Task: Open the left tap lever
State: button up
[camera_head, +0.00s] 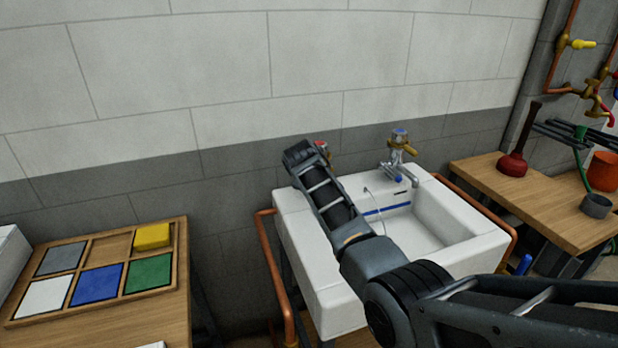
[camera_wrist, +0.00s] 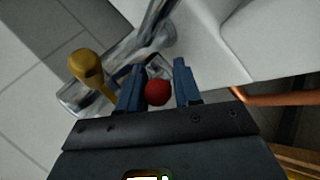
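The left tap (camera_head: 322,148) has a red part on top and stands at the back left of the white sink, mostly hidden behind my gripper in the head view. In the wrist view its chrome body (camera_wrist: 155,40) shows with a yellow-brass, knob-ended lever (camera_wrist: 86,66) at the left, outside my fingers. A round red part (camera_wrist: 157,92) lies between my fingers, close to the left finger. My gripper (camera_wrist: 157,85) is open, with a gap between its two blue fingers. It also shows at the left tap in the head view (camera_head: 297,153); contact cannot be told.
The white sink (camera_head: 460,212) holds a right tap (camera_head: 399,150) with a blue top and brass lever. Copper pipes (camera_head: 265,260) flank the sink. A wooden tray (camera_head: 90,238) of coloured blocks lies left. A red plunger (camera_head: 514,163) stands on the right bench. The grey wall is close behind.

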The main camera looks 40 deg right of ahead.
jog(key=v, duration=0.6)
jog(key=shift+s+a+r, duration=0.2)
jog(key=shift+r, duration=0.05)
dwell(0.3)
